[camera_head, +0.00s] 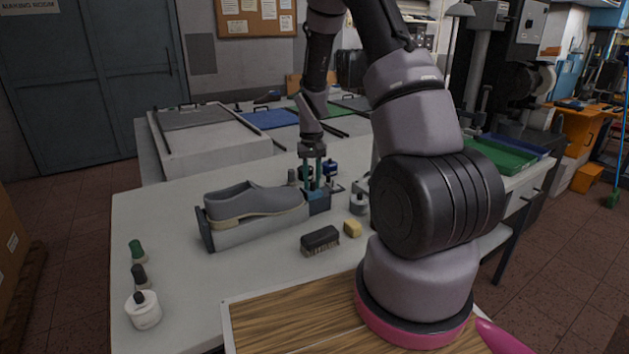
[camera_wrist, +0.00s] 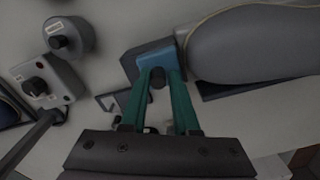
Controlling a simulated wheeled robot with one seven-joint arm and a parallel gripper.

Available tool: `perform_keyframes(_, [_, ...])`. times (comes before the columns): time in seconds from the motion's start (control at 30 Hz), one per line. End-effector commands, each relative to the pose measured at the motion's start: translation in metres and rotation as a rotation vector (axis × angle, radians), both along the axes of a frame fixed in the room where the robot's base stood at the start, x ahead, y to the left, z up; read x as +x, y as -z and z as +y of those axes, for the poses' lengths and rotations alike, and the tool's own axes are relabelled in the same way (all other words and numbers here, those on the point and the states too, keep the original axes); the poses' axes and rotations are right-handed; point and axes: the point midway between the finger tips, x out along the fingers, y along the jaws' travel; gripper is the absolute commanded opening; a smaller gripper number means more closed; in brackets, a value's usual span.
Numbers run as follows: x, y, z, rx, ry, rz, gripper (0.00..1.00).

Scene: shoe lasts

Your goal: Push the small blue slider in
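A grey shoe (camera_head: 252,204) sits on a long grey holder (camera_head: 255,231) on the pale workbench. A small blue slider block (camera_head: 318,202) is at the holder's right end, by the shoe's toe; it also shows in the wrist view (camera_wrist: 150,58). My gripper (camera_head: 313,185) points down at the block from above. In the wrist view its two green fingers (camera_wrist: 160,82) stand apart, with a small dark knob (camera_wrist: 157,78) between their tips. The fingertips overlap the block there. Whether they touch the block or the knob is unclear.
A brush (camera_head: 320,241) and a yellow block (camera_head: 352,229) lie in front of the holder. A grey round weight (camera_head: 358,204) stands to the right. A white jar (camera_head: 143,310) and two small bottles are at the bench's left.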

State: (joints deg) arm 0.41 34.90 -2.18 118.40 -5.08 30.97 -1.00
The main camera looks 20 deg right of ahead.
Motion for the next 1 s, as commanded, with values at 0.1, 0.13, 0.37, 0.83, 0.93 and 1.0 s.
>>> perform_keyframes(0.1, [0.0,0.0,0.002,0.002,-0.004,0.001,0.35])
perform_keyframes(0.13, [0.0,0.0,0.002,0.002,-0.004,0.001,0.35])
perform_keyframes(0.37, [0.0,-0.007,0.002,0.001,-0.004,-0.001,0.35])
perform_keyframes(0.83, [0.001,-0.092,0.001,0.0,-0.003,-0.003,0.35])
perform_keyframes(0.93, [0.001,-0.102,0.001,0.001,-0.002,-0.002,0.35])
perform_keyframes(1.0, [0.0,-0.106,0.001,0.001,-0.003,-0.001,0.35])
